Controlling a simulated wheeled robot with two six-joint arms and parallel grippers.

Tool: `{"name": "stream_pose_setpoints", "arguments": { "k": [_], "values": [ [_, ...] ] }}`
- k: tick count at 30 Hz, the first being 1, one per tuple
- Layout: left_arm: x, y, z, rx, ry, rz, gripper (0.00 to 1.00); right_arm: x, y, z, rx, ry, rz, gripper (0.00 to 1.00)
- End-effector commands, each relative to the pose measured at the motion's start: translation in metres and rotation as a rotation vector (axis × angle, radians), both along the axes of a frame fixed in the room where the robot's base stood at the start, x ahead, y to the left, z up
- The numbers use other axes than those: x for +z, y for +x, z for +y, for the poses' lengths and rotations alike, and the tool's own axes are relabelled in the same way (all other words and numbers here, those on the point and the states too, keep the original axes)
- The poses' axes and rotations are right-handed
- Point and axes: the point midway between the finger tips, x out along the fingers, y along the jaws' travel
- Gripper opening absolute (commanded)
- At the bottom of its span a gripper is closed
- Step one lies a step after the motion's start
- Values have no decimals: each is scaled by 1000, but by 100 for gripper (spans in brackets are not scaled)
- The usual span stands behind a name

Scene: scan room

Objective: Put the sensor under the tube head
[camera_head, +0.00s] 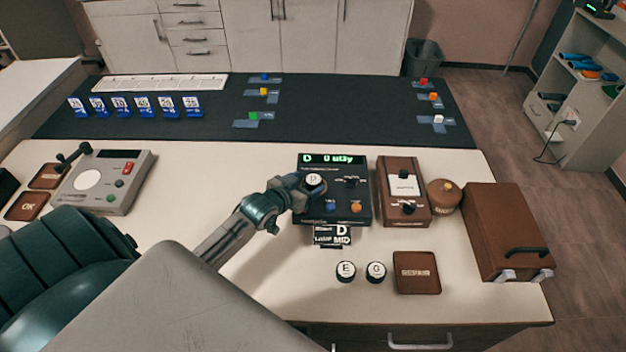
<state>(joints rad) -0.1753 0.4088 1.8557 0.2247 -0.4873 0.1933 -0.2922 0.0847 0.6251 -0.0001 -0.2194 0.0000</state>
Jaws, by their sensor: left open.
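My left gripper (308,190) reaches over a dark console (359,188) with a green display. Its jaws are open beside a round white-topped puck marked D (314,180) on the console; I cannot tell whether they touch it. Two similar pucks, E (346,271) and G (376,272), stand on the table in front. A grey unit (119,180) with a white disc and a black arm (73,156) stands at the left. No part is labelled as the sensor or the tube head, so I cannot tell which they are. My right gripper is not in view.
Right of the console stand a brown meter box (402,200), a round brown jar (443,196) and a brown case (505,228). A REPAIR pad (417,273) lies in front. A dark mat (340,110) with blue number cards and coloured blocks spans the back.

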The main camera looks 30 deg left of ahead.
Motion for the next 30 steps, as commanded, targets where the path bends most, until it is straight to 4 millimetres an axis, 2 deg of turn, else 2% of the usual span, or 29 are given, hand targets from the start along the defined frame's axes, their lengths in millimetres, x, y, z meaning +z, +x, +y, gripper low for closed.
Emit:
{"name": "stream_pose_setpoints", "arguments": {
  "k": [1,6,14,22,24,30],
  "values": [
    [1,7,-2,2,-6,0,70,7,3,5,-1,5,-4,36],
    [-8,22,-2,1,-2,-1,70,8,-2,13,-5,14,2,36],
    [-10,24,-2,0,0,0,70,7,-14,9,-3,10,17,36],
    [-10,24,-2,0,0,0,20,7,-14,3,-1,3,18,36],
    [-10,24,-2,0,0,-1,16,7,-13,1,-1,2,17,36],
    [-10,24,-2,0,1,0,16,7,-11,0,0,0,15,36]
  ]
}}
